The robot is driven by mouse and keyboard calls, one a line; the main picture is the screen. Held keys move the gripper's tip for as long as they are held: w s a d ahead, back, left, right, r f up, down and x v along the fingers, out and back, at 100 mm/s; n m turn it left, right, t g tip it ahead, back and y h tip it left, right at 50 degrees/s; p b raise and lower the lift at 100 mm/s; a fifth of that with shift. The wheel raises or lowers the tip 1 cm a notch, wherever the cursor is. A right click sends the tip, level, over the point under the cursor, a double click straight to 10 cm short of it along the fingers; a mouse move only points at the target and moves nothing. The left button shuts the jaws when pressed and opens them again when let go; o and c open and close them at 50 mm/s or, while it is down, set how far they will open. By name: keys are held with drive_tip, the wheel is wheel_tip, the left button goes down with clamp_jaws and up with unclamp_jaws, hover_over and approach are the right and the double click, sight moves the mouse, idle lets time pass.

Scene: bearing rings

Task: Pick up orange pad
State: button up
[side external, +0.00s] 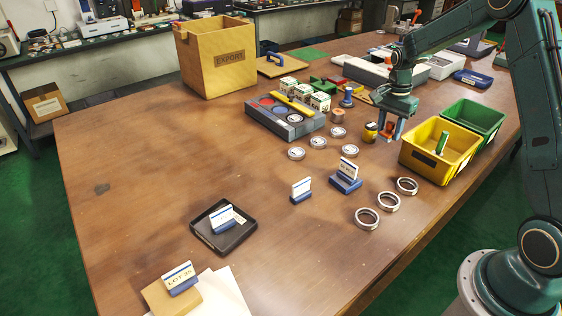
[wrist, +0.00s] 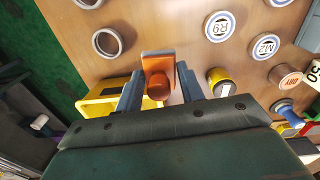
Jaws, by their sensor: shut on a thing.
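The orange pad (wrist: 157,65) is a flat orange piece with a rounded orange knob, seen between my fingers in the wrist view. It also shows as a small orange patch (side external: 389,129) in the side view, partly hidden by the fingers. My gripper (side external: 387,136) points down beside the yellow bin, at the right part of the table. Its blue-grey fingers (wrist: 160,82) stand on either side of the pad and are shut on it. I cannot tell whether the pad touches the table.
A yellow bin (side external: 415,163) and a green bin (side external: 487,117) stand right of my gripper. A small yellow jar (side external: 370,132) is close on its left. Several round labelled discs, metal rings (side external: 388,201) and card stands lie nearby. The table's left half is mostly clear.

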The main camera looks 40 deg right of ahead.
sight(391, 122)
wheel_tip(391, 122, up, 9)
drive_tip(key=shift+f, duration=0.15)
idle(0.8)
